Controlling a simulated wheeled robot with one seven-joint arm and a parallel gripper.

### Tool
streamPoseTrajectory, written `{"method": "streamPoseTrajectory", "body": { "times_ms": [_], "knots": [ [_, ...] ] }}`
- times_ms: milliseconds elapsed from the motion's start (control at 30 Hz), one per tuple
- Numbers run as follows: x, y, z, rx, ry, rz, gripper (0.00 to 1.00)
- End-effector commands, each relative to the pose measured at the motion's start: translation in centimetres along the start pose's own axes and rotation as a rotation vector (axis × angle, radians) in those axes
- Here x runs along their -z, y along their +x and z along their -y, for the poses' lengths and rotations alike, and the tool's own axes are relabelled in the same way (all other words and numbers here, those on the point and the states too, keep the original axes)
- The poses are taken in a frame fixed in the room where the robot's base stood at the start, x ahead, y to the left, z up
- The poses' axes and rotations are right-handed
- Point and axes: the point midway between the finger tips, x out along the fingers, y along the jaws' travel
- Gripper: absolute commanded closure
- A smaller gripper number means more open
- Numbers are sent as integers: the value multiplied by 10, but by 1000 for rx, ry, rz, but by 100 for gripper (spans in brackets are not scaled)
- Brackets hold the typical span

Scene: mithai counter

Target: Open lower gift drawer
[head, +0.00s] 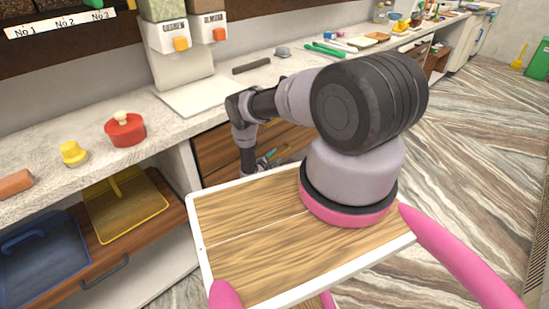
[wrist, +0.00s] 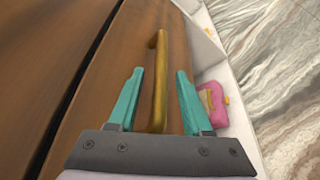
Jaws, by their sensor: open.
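In the wrist view, a brass bar handle (wrist: 158,70) runs along a brown wooden drawer front (wrist: 120,75). My gripper (wrist: 160,75) has two teal fingers, spread apart, one on each side of the handle. I cannot tell whether either finger touches it. A dark seam separates this front from another brown panel (wrist: 60,60) at left. In the head view, the wooden drawer fronts (head: 215,150) show under the counter behind my arm. My gripper (head: 268,160) is small there and partly hidden by my tray. The handle is hidden in that view.
A pink object (wrist: 212,103) lies beside the drawer front on a white surface. A red pot (head: 125,130) stands on the counter.

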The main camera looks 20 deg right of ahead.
Motion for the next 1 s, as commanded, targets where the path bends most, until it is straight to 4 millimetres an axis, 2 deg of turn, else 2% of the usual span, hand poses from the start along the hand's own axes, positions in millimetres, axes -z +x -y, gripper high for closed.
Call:
{"method": "streamPoseTrajectory", "body": {
  "times_ms": [233,267,300,367,400,1000],
  "knots": [
    [0,1,0,0,0,0,50],
    [0,1,0,0,0,0,58],
    [0,1,0,0,0,0,73],
    [0,1,0,0,0,0,96],
    [0,1,0,0,0,0,100],
    [0,0,0,1,0,0,100]
  ]
}}
